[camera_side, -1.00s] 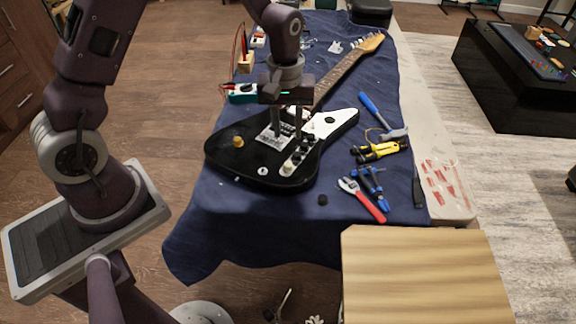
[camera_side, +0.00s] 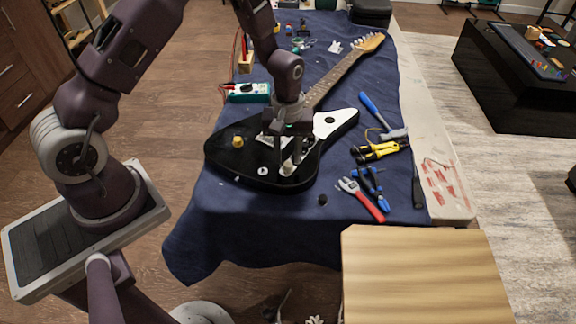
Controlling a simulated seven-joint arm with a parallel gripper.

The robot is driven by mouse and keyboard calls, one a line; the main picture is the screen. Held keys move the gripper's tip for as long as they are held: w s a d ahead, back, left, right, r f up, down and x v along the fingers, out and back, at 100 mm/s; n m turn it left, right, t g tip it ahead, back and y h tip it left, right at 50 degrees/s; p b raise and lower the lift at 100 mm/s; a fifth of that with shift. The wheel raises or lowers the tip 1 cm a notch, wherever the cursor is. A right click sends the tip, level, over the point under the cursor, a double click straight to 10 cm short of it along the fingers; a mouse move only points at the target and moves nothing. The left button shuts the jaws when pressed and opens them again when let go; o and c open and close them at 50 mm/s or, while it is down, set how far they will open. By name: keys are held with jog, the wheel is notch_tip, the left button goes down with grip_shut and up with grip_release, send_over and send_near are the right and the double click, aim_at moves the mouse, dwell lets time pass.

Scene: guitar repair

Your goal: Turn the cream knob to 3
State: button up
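The black guitar (camera_side: 240,165) lies on the blue cloth, with its neck pointing to the upper right. The cream knob (camera_side: 287,169) is at the near end of the control row on its body. My gripper (camera_side: 287,152) points down over the controls, just behind and above the cream knob. Its fingers look apart, with nothing seen between them. The cream knob still shows below the fingers, and I cannot tell whether they touch it. The gripper hides most of the other controls. The numbers around the knob are too small to read.
An amber knob (camera_side: 238,141) stands on the guitar's left side. A red-handled wrench (camera_side: 364,200), blue pliers (camera_side: 370,183), yellow-handled tool (camera_side: 376,151) and blue screwdriver (camera_side: 371,107) lie to the right. A small dark round piece (camera_side: 322,200) lies on the cloth in front. A teal meter (camera_side: 248,93) stands behind.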

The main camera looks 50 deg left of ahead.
jog(key=shift+f, duration=1.4)
jog(key=shift+r, duration=0.15)
dwell(0.7)
grip_shut()
jog(key=m, duration=1.2)
grip_release()
